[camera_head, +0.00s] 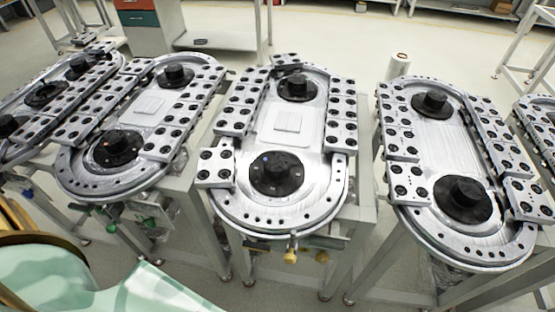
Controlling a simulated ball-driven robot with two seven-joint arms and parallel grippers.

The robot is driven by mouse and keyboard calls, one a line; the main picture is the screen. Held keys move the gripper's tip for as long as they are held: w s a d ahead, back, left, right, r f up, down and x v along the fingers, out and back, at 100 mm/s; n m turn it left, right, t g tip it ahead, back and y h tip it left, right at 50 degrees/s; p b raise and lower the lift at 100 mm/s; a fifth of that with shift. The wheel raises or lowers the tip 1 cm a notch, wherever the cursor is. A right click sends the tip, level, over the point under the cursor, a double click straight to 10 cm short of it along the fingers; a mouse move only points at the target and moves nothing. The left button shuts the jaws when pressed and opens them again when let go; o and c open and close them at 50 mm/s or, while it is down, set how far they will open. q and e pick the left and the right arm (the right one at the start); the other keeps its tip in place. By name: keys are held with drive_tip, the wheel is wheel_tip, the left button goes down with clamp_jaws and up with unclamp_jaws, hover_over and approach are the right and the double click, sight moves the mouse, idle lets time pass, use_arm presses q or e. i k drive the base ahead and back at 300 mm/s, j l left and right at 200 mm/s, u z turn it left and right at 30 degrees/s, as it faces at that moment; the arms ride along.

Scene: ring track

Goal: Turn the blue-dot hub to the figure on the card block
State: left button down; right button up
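Several oval metal ring tracks stand side by side, each with black round hubs. On the middle track (318,206), a wide black hub (276,174) sits at the near end and a smaller-looking hub (298,86) at the far end. A pale square block (288,121) lies between them. The track to its left also has a near hub (116,147), a far hub (175,75) and a pale block (149,106). Neither gripper is in view.
Grey plates with black round inserts line the track sides. The right-hand track (490,246) has hubs (464,196) and (435,103) too. Yellow knobs (290,256) hang below the middle track's front edge. Narrow gaps separate the stands; open floor (330,35) lies behind.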

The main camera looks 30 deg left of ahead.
sight(276, 164)
drive_tip(key=u, duration=0.9)
drive_tip(key=j+u, duration=0.1)
drive_tip(key=u, duration=0.8)
drive_tip(key=j+u, duration=0.1)
drive_tip(key=u, duration=0.85)
drive_tip(key=i+j+u, duration=0.3)
drive_tip(key=i+j, duration=0.65)
drive_tip(key=i, duration=0.1)
